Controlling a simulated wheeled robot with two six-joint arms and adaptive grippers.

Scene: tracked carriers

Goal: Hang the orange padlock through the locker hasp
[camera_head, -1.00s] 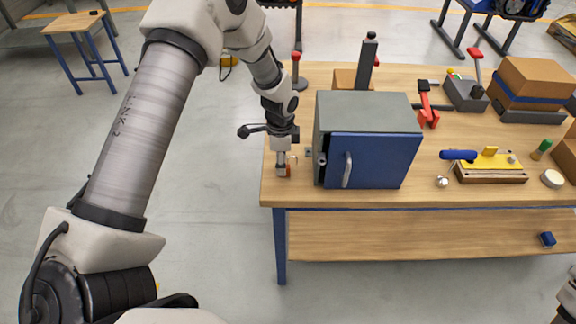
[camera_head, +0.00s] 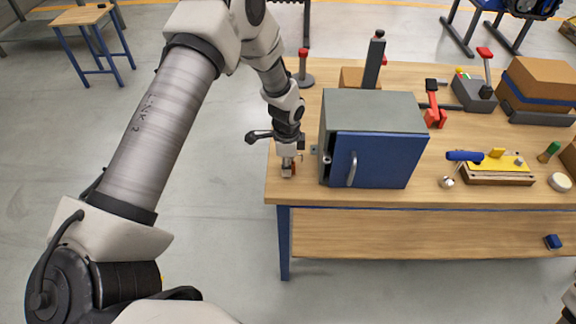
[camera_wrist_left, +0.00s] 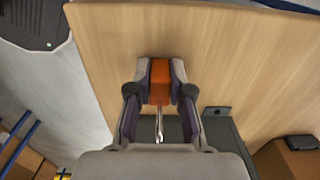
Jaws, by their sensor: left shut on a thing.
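The orange padlock (camera_wrist_left: 160,78) is between the fingers of my left gripper (camera_wrist_left: 158,92), which is shut on its body. Its metal shackle (camera_wrist_left: 159,128) points toward the bottom of the wrist view. In the head view my left gripper (camera_head: 288,170) is just left of the locker, near the table's left front corner, and mostly hides the padlock. The grey locker (camera_head: 372,106) has a blue door (camera_head: 385,160) with a pale handle. A small grey plate, perhaps the hasp, sits at its left side (camera_head: 314,150); it also shows in the wrist view (camera_wrist_left: 217,111). Padlock and plate look apart.
The wooden table (camera_head: 440,195) carries a yellow-topped fixture (camera_head: 495,164), a red clamp (camera_head: 434,115), a cardboard box (camera_head: 540,80) and a red-topped post (camera_head: 304,68) behind my gripper. Bare table lies left of the locker.

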